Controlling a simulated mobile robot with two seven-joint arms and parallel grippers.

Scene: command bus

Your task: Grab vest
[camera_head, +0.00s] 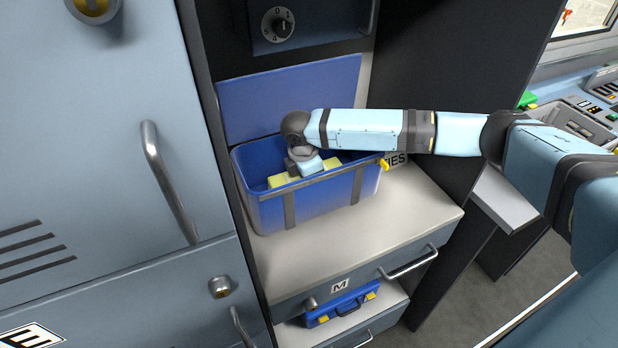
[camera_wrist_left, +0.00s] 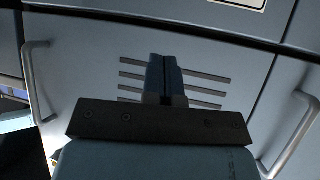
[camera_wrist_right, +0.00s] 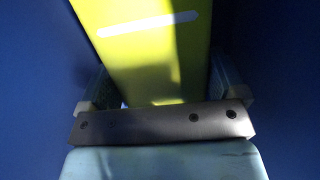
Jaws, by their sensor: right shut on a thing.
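The yellow vest (camera_head: 279,181) lies folded inside the blue bin (camera_head: 330,197), with parts of it showing on both sides of my right gripper (camera_head: 308,167). My right gripper reaches down into the bin and is shut on the vest. In the right wrist view the vest (camera_wrist_right: 150,45), yellow with a pale stripe, stands between the two spread fingers. Its lower part is hidden by the bin wall and my gripper. My left gripper (camera_wrist_left: 165,75) is shut and empty, in front of a grey-blue cabinet door with vent slots. It is out of the head view.
The bin stands on a pale shelf (camera_head: 400,225) inside an open cabinet, with its blue lid (camera_head: 290,95) raised behind. A drawer marked M is below, with a blue case (camera_head: 340,304) under it. A handled cabinet door (camera_head: 90,140) is at left. A console is at right.

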